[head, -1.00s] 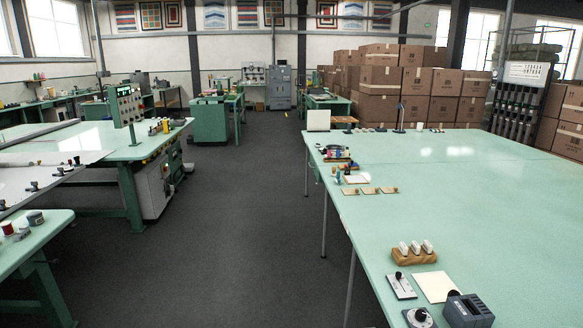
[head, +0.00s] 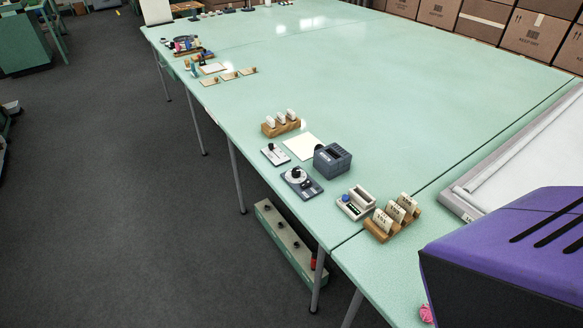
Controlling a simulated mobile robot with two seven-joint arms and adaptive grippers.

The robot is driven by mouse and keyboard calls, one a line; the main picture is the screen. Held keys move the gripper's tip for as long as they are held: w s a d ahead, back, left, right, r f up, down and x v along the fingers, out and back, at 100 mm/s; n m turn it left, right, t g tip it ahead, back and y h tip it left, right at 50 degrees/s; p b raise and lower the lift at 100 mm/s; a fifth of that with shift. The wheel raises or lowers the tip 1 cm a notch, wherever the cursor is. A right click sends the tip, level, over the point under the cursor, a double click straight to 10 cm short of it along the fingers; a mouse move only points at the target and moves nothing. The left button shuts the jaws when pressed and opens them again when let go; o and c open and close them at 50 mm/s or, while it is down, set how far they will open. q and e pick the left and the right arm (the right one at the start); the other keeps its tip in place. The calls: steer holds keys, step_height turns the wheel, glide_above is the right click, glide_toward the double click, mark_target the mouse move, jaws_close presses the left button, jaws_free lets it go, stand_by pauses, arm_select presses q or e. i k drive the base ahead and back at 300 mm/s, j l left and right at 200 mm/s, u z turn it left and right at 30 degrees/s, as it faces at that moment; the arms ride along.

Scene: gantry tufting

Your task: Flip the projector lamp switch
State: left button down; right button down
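No switch here is clearly marked as the projector lamp's. In the head view a small pale plate with a black lever or knob (head: 273,152) lies near the table's left edge. Beside it is a dark grey plate with a round dial (head: 301,182). A dark grey box with a slotted top (head: 333,161) stands to their right. A pale device with a blue button (head: 355,203) lies nearer. I cannot tell which, if any, belongs to a projector. Neither of my grippers is in view.
The green table (head: 330,75) is mostly clear. Wooden holders with white tags (head: 281,128) (head: 393,226) stand on it. A light framed panel (head: 530,160) lies right. A green box with knobs (head: 285,240) sits below the edge. A purple, black casing, unidentified, blocks the lower right.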

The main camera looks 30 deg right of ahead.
mark_target(307, 183)
steer(key=i+j, duration=0.35)
steer(key=z, duration=1.6)
